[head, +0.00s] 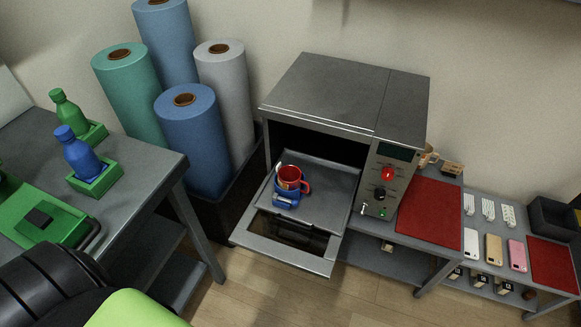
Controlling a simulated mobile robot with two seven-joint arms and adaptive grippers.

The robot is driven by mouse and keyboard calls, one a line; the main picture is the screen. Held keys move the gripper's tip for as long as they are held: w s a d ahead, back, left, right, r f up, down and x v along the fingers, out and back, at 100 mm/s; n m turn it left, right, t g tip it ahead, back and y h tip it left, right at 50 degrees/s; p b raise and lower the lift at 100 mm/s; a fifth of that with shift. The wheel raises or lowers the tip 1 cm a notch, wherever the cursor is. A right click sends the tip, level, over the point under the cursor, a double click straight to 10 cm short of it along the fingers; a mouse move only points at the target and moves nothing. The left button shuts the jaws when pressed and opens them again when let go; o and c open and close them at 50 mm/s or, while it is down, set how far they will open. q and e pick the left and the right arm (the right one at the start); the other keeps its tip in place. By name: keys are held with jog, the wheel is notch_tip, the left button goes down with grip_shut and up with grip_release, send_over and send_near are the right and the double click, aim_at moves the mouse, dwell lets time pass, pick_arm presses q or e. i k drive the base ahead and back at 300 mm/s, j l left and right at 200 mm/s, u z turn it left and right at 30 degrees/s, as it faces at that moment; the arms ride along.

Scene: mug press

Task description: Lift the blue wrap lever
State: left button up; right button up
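A red mug (294,174) sits upright on the pulled-out grey tray (330,185) of the oven-like press (345,95), its handle toward the right. A small blue wrap piece (286,198) is at the mug's front and left side, low on the tray. A lighter bar shows on the blue part, but it is too small to tell whether that is the lever or how it is set. Neither of my grippers is in view. Only a dark and lime-green link of my arm shows at the bottom left.
The press door hangs open below the tray. A control panel (384,185) with a red knob is right of the opening. Blue, green and grey rolls (190,135) stand at the left. A left table (130,205) holds bottles in green holders. Red mats (432,212) and phones lie at the right.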

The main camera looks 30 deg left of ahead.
aim_at(294, 202)
jog(key=j+u, duration=0.2)
jog(key=u, duration=0.45)
jog(key=i+l, duration=0.05)
